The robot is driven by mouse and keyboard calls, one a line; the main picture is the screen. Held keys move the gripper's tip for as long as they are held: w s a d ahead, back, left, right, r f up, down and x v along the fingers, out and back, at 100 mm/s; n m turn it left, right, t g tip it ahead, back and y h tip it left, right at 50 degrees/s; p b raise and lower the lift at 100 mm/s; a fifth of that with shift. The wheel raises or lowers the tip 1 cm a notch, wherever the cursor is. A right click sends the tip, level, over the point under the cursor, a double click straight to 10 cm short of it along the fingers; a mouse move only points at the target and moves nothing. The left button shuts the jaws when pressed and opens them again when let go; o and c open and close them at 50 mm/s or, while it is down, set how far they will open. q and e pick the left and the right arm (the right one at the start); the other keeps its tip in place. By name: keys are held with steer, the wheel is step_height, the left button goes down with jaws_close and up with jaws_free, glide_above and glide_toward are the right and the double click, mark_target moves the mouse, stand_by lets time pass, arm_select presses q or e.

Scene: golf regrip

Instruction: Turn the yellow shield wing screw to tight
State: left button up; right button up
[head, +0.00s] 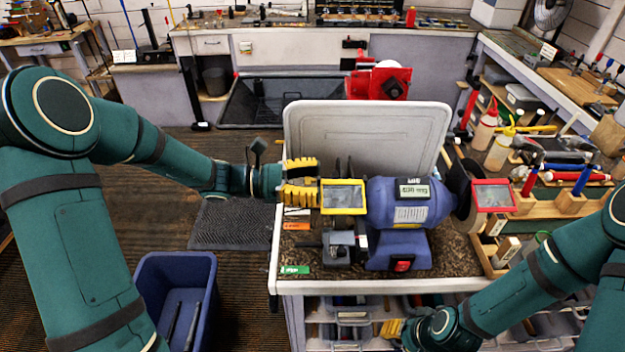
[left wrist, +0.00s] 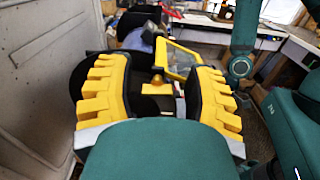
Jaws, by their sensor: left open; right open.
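The yellow-framed shield (head: 344,197) is mounted at the left end of the blue bench grinder (head: 408,215). It also shows in the left wrist view (left wrist: 182,60). My left gripper (head: 318,182) is just left of this shield, its yellow padded fingers pointing right. In the left wrist view (left wrist: 160,72) the fingers are spread wide. The yellow wing screw (left wrist: 156,88) shows between them, apart from both pads; I cannot make it out in the head view. My right gripper (head: 392,328) is low, in front of the bench near the drawers, partly hidden by its own arm.
A red-framed shield (head: 493,196) is at the grinder's right end. A grey upright panel (head: 365,125) stands behind the grinder. Bottles and tools crowd the right bench. A blue bin (head: 176,290) stands on the floor at front left.

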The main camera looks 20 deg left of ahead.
arm_select(q)
jaws_close()
steer(key=shift+f+m+b, duration=0.1)
steer(key=shift+m+b, duration=0.4)
steer(key=shift+m, duration=0.1)
steer(key=shift+c, duration=0.5)
jaws_free()
steer(key=shift+o, duration=0.5)
